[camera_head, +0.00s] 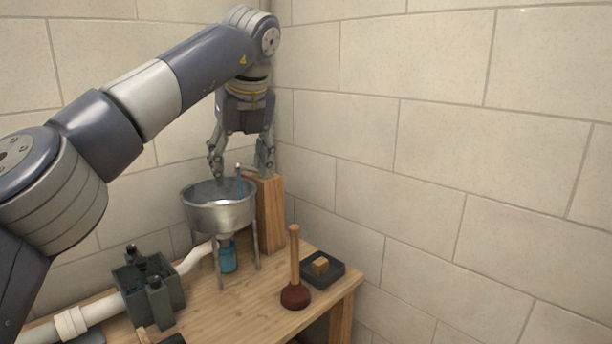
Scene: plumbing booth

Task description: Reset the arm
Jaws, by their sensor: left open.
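My left arm comes in from the left and reaches over the workbench. My left gripper (240,165) points down with its two fingers spread apart, above the metal sink bowl (220,213). Nothing shows between the fingers. A thin blue item (239,181) stands up at the bowl's right side, below the gripper; I cannot tell what it is. My right gripper is not in view.
A plunger (294,275) stands on the wooden bench (232,310), beside a dark tray (336,276) holding a small wooden block. Tiled walls close the corner.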

